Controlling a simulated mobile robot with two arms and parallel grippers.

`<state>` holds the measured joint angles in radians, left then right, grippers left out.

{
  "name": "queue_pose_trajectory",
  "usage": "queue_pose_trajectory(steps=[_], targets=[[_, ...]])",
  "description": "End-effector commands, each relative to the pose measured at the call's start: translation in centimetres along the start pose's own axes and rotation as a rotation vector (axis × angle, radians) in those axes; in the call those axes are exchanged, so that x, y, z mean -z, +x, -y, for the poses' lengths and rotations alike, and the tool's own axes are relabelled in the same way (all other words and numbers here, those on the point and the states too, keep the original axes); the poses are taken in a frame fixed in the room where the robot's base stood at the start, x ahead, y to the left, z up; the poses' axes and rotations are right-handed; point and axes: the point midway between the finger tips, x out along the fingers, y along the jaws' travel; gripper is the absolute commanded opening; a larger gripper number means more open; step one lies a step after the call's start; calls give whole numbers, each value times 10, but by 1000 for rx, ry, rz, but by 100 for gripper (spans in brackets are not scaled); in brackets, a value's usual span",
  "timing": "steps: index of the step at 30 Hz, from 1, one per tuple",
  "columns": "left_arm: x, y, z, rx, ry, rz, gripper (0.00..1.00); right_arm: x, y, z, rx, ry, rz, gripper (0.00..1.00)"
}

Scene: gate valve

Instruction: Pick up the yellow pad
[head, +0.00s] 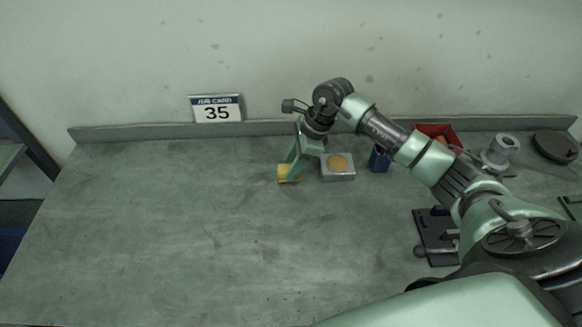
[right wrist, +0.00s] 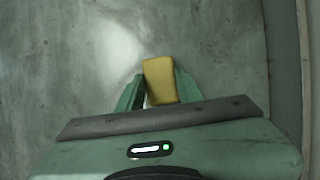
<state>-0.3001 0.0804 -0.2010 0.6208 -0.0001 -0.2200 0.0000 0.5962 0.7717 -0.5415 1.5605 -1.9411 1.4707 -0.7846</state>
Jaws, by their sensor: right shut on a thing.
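The yellow pad (head: 289,173) is at the tips of my right gripper (head: 291,170), over the back middle of the bench, left of a grey box. In the right wrist view the pad (right wrist: 160,80) sits between the two green fingers of the right gripper (right wrist: 160,88), which is shut on it. I cannot tell whether the pad touches the bench top. My left gripper is in neither view.
The grey box (head: 338,174) with a round tan top stands close right of the pad. A blue container (head: 379,160), a red bin (head: 437,131), a grey flanged part (head: 499,152) and a dark fixture (head: 433,232) are further right. The bench's left side is clear.

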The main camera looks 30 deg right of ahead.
Motion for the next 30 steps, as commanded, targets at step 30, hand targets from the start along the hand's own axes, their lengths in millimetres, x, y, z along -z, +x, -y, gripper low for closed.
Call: queue_pose_trajectory(steps=[30], targets=[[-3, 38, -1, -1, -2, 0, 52, -74, -179, 0, 0, 0, -1, 0]])
